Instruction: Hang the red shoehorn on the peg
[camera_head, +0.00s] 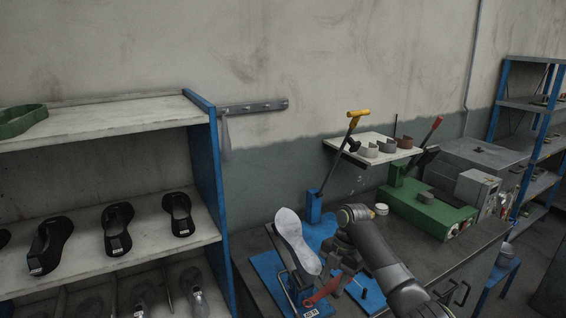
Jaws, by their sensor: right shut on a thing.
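The red shoehorn (320,293) is at the bottom centre, over the front of the bench. My right gripper (340,282) comes in from the lower right and is shut on the shoehorn's right end; the fingers partly hide it. Whether the shoehorn touches the bench I cannot tell. The peg rail (258,107) is fixed to the wall at upper centre left, with several short pegs. A pale strip (225,135) hangs at its left end. The pegs to the right look empty. My left gripper is not in view.
A pale sole form (297,240) stands on the blue mould base (268,268) left of my gripper. A shelf (205,160) with black soles is at left. A blue post with a yellow-handled lever (340,150), a small wall shelf (345,138) and a green machine (425,208) stand behind.

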